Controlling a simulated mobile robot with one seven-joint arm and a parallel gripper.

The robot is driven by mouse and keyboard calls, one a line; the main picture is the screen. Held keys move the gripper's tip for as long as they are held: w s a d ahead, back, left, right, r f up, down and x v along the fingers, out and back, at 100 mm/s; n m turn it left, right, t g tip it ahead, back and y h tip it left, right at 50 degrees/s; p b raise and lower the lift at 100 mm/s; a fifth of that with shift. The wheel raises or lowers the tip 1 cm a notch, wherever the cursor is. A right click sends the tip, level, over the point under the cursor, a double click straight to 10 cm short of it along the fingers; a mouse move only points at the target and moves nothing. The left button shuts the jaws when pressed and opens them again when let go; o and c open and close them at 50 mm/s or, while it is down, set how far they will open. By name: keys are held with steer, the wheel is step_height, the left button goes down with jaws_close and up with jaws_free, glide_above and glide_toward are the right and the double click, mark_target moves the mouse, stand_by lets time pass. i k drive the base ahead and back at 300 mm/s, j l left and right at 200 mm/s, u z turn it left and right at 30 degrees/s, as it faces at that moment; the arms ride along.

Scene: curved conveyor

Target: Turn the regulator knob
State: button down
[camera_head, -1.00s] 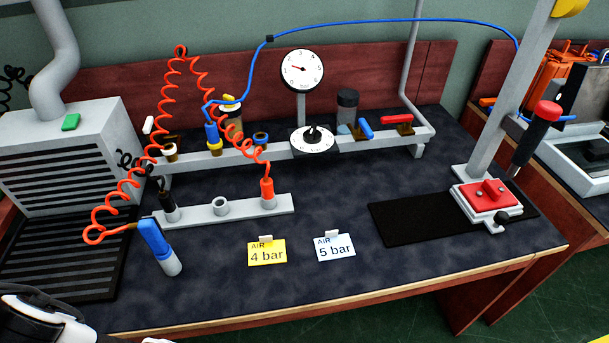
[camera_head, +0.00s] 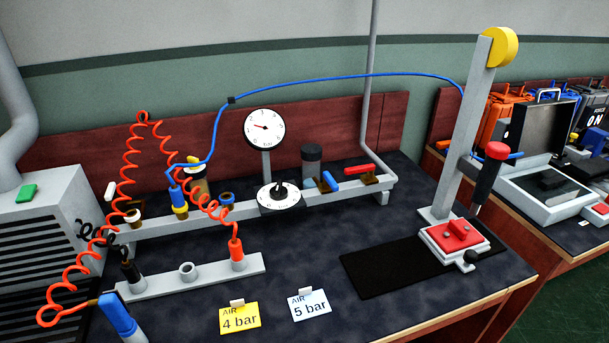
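The regulator knob is a small black knob (camera_head: 280,189) on a white round dial plate (camera_head: 280,202), on the grey pipe manifold (camera_head: 330,198) at the back of the bench. A round white pressure gauge (camera_head: 265,128) with a red needle stands on a post just behind it. The needle points left; the exact reading is too small to tell. A yellow card (camera_head: 240,318) reads "AIR 4 bar" and a white card (camera_head: 310,304) reads "AIR 5 bar". My gripper is not in this view, and nothing touches the knob.
A coiled orange hose (camera_head: 128,160) and a blue hose (camera_head: 340,80) rise above the manifold. A lever press (camera_head: 455,235) stands on a black mat (camera_head: 395,267) at the right. A grey vented unit (camera_head: 45,235) is at the left. The bench top before the knob is mostly clear.

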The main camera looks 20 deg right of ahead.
mark_target(279, 192)
steer(key=i+l, duration=0.1)
steer(key=i, duration=0.45)
steer(key=i+l, duration=0.1)
steer(key=i, duration=0.45)
